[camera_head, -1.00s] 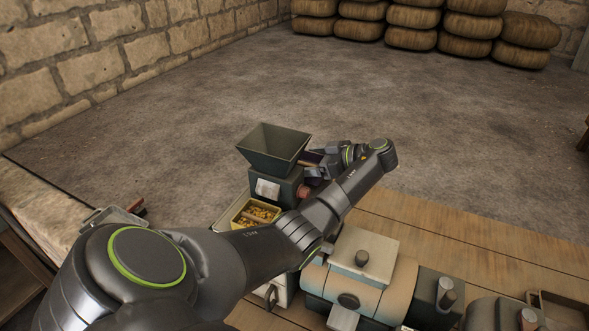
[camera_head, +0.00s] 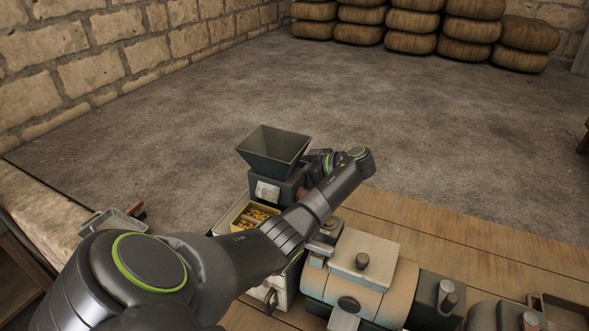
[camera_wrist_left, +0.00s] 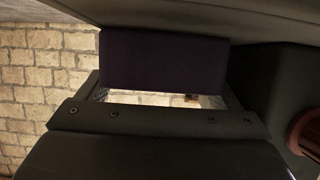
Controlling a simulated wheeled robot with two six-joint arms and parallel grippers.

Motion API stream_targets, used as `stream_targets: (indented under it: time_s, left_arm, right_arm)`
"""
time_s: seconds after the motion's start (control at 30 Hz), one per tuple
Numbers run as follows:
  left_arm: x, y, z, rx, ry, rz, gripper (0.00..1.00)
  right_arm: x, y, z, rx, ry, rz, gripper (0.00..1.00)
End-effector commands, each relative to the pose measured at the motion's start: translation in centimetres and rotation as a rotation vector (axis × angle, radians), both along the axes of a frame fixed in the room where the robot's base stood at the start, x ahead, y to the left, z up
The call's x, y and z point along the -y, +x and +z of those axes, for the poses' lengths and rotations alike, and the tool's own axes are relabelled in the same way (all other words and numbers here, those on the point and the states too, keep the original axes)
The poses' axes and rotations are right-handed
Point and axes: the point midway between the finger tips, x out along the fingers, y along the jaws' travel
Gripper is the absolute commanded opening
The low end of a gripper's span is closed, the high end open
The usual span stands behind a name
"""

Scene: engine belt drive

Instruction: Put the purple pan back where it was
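The dark purple pan (camera_wrist_left: 163,62) fills the space between the two fingers of my left gripper (camera_wrist_left: 163,90) in the left wrist view, with a finger at each side of it. The pan does not show in the head view. There my left arm reaches across to the right side of the green hopper (camera_head: 272,150); my left gripper is mostly hidden behind the wrist and hopper. In the wrist view, a grey surface lies close above the pan and a dark block (camera_wrist_left: 270,80) stands to its right. My right gripper is not in view.
Under the hopper is a dark housing (camera_head: 282,187) with a red-brown part. A yellow divided bin (camera_head: 241,214) with yellowish pieces sits in front. A cream-and-tan machine (camera_head: 362,262) stands right of my forearm. A grey tray (camera_head: 113,223) lies at left. The wooden tabletop (camera_head: 440,232) has bare boards behind the machine.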

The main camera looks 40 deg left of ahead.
Motion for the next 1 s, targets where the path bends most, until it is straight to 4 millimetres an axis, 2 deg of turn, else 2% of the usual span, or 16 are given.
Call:
stream_targets:
  time_s: [0.03, 0.1, 0.67, 0.77, 0.97, 1.0]
  left_arm:
    - [0.0, 0.0, 0.0, 0.0, 0.0, 0.0, 0.93]
    - [0.0, 0.0, 0.0, -0.001, 0.001, 0.001, 1.0]
    - [0.0, -0.1, -0.4, -0.004, 0.0, 0.003, 1.0]
    - [0.9, 0.3, -0.4, 0.0, -0.001, 0.0, 1.0]
    - [3.8, 1.1, 0.1, 0.001, -0.002, 0.0, 1.0]
    - [4.8, 1.4, 0.5, 0.001, -0.004, -0.001, 1.0]
  right_arm:
    - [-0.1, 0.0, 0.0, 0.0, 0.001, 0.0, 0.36]
    - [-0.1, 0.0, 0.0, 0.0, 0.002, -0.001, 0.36]
    - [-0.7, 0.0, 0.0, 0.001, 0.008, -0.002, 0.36]
    - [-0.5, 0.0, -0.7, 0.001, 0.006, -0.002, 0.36]
    - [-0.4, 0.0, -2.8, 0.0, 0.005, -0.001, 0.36]
    - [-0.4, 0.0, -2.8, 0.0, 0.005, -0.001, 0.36]
